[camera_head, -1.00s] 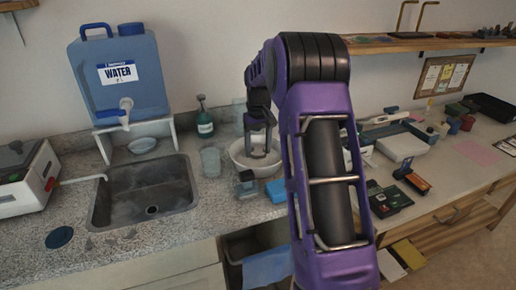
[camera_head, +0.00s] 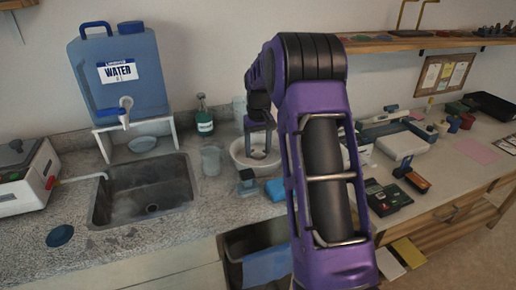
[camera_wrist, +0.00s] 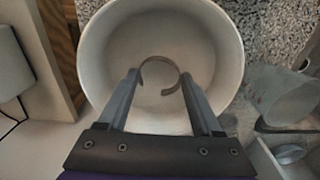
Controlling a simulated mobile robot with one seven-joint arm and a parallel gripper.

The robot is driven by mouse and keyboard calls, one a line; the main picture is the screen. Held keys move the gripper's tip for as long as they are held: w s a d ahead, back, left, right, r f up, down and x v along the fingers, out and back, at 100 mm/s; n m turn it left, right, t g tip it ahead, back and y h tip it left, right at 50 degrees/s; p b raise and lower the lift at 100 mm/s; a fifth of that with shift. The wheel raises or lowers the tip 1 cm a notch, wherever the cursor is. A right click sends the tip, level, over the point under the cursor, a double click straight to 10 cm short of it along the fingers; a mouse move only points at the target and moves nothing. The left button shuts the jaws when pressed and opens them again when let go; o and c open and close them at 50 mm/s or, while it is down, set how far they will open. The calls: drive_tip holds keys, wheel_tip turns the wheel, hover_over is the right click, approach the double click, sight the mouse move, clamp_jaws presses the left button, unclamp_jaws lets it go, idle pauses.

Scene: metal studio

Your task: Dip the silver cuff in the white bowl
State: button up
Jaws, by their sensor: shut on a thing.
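The white bowl (camera_head: 236,153) stands on the counter to the right of the sink. It also fills the middle of the wrist view (camera_wrist: 93,48). My gripper (camera_head: 258,154) points down into the bowl's opening. In the wrist view my gripper (camera_wrist: 160,78) is shut on the silver cuff (camera_wrist: 160,60), an open C-shaped ring held between the two fingertips. The cuff appears over the inside of the bowl. Whether it touches the bowl's bottom or any liquid I cannot tell. The cuff is too small to make out in the head view.
A glass beaker (camera_head: 211,160) and a green bottle (camera_head: 204,121) stand left of the bowl. The sink (camera_head: 150,192) lies further left, below the blue water tank (camera_head: 119,75). A small blue object (camera_head: 275,190) sits in front of the bowl.

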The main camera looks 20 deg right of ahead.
drive_tip(key=shift+r+p, duration=0.65)
drive_tip(key=shift+p, duration=0.35)
drive_tip(key=shift+f+b, duration=0.35)
drive_tip(key=shift+f, duration=0.4)
drive_tip(key=shift+r+p, duration=0.65)
drive_tip(key=shift+r, duration=0.1)
drive_tip(key=shift+f+b, duration=0.4)
drive_tip(key=shift+f, duration=0.35)
drive_tip(key=shift+r, duration=0.15)
drive_tip(key=shift+r+p, duration=1.2)
drive_tip(key=shift+r, duration=2.8)
drive_tip(key=shift+r, duration=0.1)
